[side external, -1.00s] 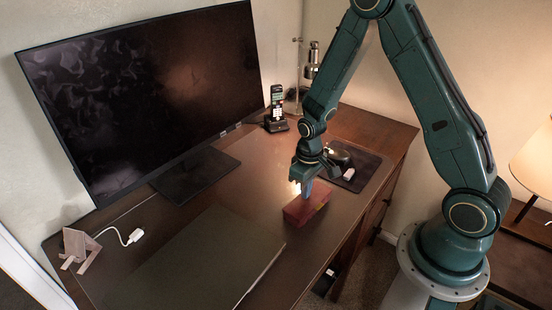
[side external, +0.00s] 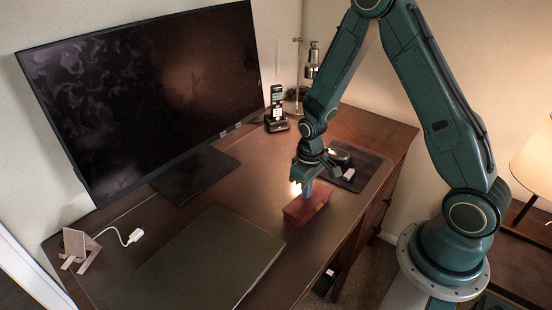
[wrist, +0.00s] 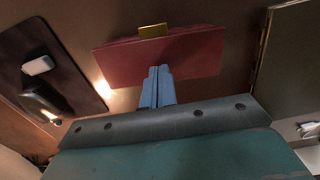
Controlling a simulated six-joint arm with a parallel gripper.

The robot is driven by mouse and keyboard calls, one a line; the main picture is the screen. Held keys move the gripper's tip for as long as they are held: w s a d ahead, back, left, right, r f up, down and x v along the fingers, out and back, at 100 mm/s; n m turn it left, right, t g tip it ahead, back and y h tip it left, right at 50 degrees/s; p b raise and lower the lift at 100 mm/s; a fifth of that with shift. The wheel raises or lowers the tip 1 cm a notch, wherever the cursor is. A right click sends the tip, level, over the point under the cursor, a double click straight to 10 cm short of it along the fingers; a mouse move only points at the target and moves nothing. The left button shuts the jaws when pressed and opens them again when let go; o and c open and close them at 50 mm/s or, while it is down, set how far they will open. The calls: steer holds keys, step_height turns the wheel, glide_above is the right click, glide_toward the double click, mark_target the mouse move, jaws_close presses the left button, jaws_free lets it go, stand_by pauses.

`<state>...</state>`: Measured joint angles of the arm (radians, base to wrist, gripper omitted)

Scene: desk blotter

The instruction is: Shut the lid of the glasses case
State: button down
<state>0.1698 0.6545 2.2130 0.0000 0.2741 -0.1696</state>
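The glasses case (side external: 305,207) is a dark red box on the desk blotter, near the front edge of the desk. In the wrist view the red case (wrist: 200,56) lies across the top, with a gold clasp (wrist: 152,30) on its far edge. Its lid looks down, with no gap that I can make out. My gripper (side external: 305,192) is right over the case, pointing down. In the wrist view its two blue fingers (wrist: 160,70) are together with nothing visible between them. The tips overlap the case's near edge; I cannot tell whether they touch it.
A dark mouse mat (side external: 366,171) with a mouse and a small white item lies behind the case. A closed dark laptop (side external: 205,265) lies to the left. The monitor (side external: 150,90), phone (side external: 277,105) and a pinkish stand (side external: 78,248) are farther off.

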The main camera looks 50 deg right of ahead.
steer(key=shift+r, duration=0.15)
steer(key=shift+r, duration=2.85)
steer(key=shift+r, duration=0.1)
steer(key=shift+r, duration=0.2)
steer(key=s+a+r+t, duration=0.2)
steer(key=s+r, duration=0.3)
steer(key=r, duration=0.5)
steer(key=s+a+r+t, duration=0.2)
steer(key=s+a+r, duration=0.15)
steer(key=r, duration=0.65)
steer(key=s+r+t, duration=0.1)
steer(key=s+r, duration=0.3)
steer(key=s, duration=0.5)
steer(key=shift+a+t, duration=0.3)
